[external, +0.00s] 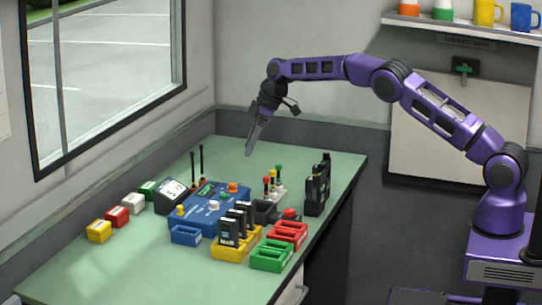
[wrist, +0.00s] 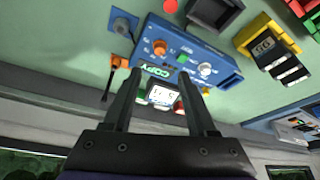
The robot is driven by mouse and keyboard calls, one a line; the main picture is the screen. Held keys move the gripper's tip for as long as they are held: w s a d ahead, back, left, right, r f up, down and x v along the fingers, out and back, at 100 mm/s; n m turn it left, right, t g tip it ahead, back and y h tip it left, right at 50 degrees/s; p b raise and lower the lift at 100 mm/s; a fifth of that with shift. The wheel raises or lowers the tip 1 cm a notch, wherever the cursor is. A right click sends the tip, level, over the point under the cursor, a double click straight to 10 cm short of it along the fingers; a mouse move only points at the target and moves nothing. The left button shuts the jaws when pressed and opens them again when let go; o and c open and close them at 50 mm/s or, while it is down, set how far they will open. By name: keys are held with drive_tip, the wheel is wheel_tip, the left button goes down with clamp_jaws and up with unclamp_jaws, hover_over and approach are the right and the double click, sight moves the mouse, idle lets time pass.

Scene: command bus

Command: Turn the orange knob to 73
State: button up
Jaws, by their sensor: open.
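The orange knob (external: 232,187) is on top of a blue control box (external: 208,222) on the green table. In the wrist view the orange knob (wrist: 160,47) is on the blue box (wrist: 184,47), beyond my fingertips. My gripper (external: 249,153) hangs above and behind the box, pointing down, empty and apart from the knob. In the wrist view my gripper (wrist: 157,74) has its two fingers spread.
A yellow tray with black radios (external: 236,246), red (external: 287,236) and green trays (external: 271,257) stand in front of the box. Small joysticks (external: 274,184) and a black rack (external: 317,188) stand at the right. Two antennas (external: 197,166) rise behind. The near left table is clear.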

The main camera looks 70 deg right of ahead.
sight(234, 184)
drive_tip(key=x, duration=1.1)
drive_tip(key=shift+w+f, duration=0.15)
drive_tip(key=shift+f, duration=0.2)
clamp_jaws()
